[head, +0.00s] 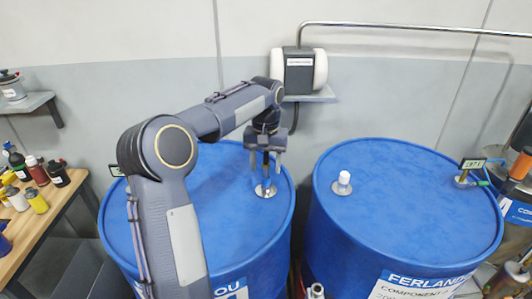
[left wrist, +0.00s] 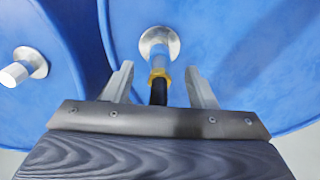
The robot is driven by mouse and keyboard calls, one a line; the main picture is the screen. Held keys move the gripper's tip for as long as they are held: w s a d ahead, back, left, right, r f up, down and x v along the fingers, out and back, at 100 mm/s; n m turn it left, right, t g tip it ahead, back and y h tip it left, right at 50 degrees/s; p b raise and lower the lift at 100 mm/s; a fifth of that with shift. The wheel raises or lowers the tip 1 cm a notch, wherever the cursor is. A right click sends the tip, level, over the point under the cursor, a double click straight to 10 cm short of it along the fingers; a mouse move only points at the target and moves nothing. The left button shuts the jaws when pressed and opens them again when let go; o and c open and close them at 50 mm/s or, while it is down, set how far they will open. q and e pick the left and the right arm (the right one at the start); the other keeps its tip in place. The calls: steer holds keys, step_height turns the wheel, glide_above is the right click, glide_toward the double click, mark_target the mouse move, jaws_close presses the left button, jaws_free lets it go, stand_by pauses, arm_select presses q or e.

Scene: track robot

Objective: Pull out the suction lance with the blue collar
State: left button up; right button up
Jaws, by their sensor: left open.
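The left blue drum (head: 232,215) has an upright lance (head: 265,187) in a round metal flange on its top. In the left wrist view the left gripper (left wrist: 160,85) is open, with one finger on each side of the dark stem and gaps between. My right gripper is not in view.
A bench with bottles (head: 38,200) stands at left. A wall unit (head: 299,70) and a metal pipe (head: 420,27) are behind the drums.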

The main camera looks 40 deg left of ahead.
mark_target(266, 176)
arm_select(q)
steer(key=shift+f, duration=1.85)
steer(key=shift+r, duration=0.1)
jaws_close()
